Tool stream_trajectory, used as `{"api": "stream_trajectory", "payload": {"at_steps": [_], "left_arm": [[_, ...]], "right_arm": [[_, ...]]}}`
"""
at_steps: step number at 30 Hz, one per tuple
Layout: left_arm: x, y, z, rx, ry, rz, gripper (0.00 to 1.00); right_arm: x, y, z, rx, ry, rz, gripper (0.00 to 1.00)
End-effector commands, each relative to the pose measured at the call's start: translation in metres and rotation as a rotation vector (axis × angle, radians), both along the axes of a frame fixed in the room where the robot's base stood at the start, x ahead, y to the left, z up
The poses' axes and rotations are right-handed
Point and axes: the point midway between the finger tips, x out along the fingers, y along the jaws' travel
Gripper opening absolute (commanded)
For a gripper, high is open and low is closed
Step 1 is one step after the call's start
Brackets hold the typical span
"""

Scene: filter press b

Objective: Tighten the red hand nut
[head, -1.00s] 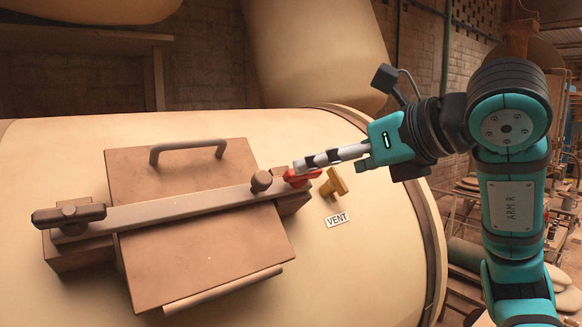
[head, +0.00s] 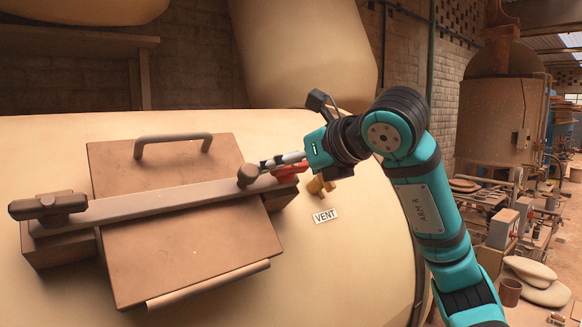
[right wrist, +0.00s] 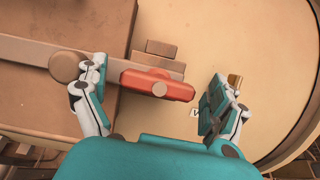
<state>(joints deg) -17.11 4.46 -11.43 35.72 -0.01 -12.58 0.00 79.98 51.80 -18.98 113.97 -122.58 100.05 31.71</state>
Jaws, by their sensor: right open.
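The red hand nut (right wrist: 150,86) sits at the right end of the clamp bar (head: 175,201) across the brown hatch cover (head: 190,250). In the head view the red nut (head: 290,170) is partly hidden by my right gripper (head: 264,164). In the right wrist view my right gripper (right wrist: 158,92) is open, one finger on each side of the nut. Its left finger lies near the brown round knob, and there is a gap between the nut and the right finger. My left gripper is not in view.
A brown knob (head: 248,175) is left of the nut; a brown hand nut (head: 48,207) is at the bar's left end.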

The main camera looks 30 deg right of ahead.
Motion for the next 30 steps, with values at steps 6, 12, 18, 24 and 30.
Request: {"api": "stream_trajectory", "payload": {"at_steps": [6,12,18,24,30], "left_arm": [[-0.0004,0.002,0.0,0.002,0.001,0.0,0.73],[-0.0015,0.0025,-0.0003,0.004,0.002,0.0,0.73],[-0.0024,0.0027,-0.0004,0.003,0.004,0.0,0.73],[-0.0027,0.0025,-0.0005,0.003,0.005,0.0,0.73],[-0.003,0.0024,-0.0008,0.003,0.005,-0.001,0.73]], "right_arm": [[0.0012,0.0003,-0.0005,0.0,0.0,0.001,0.96],[0.0009,0.0004,-0.0004,0.0,0.0,0.001,0.77],[0.0007,0.0002,-0.0003,0.0,0.0,0.001,0.5],[0.0006,0.0001,-0.0003,0.0,0.0,0.001,0.41],[0.0007,0.0003,-0.0002,0.017,0.001,-0.014,0.41]]}}
